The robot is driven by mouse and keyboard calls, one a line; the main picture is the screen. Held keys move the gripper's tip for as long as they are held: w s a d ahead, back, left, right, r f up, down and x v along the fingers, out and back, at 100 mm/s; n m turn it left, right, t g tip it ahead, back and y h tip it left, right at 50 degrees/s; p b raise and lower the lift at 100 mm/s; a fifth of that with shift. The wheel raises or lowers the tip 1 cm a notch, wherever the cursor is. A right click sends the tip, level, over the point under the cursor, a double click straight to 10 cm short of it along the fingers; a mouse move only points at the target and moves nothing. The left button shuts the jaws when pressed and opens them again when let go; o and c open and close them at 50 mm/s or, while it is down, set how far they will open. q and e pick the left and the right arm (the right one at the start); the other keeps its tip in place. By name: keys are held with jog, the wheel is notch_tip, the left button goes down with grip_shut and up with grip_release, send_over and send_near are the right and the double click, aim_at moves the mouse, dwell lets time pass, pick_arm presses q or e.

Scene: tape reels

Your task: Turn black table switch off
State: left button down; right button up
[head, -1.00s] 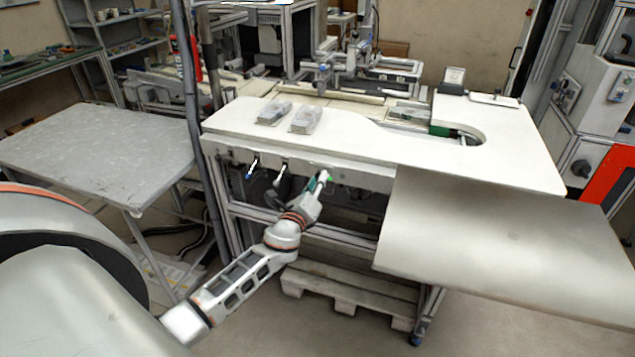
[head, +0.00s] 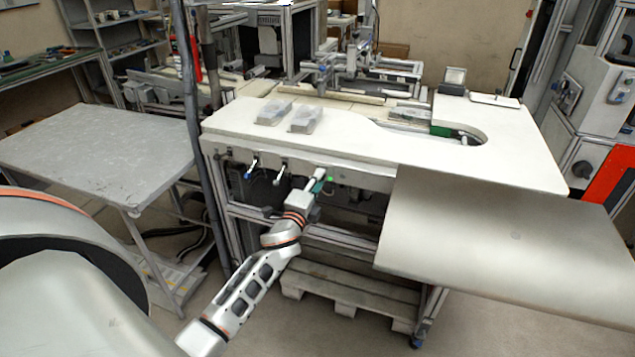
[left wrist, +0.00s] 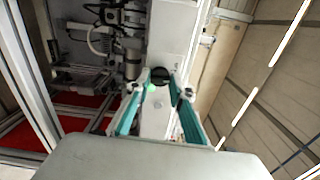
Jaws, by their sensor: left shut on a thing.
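The black table switch (left wrist: 160,76) is a round dark knob on the pale front panel, seen in the left wrist view. My left gripper (left wrist: 162,82) has its teal fingers closed in on it, one fingertip at each side. A green light (left wrist: 151,89) glows beside the knob. In the head view my left gripper (head: 321,179) is at the front panel under the white table top (head: 360,150), and the green light (head: 330,179) shows right of its tip. The knob itself cannot be made out in the head view. My right gripper is not in view.
Two levers (head: 280,172) hang from the panel left of my gripper. A grey sheet (head: 500,240) juts out at the table's front right. A pallet (head: 345,285) lies under the table. A grey side table (head: 95,150) stands at the left.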

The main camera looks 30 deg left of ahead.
pick_arm(q)
jog(key=n+p, duration=0.1)
jog(key=n, duration=0.4)
jog(key=shift+n, duration=0.3)
dwell(0.4)
jog(key=c, duration=1.8)
grip_release()
jog(key=shift+o, duration=0.2)
jog(key=shift+s, duration=0.15)
jog(key=v, duration=1.2)
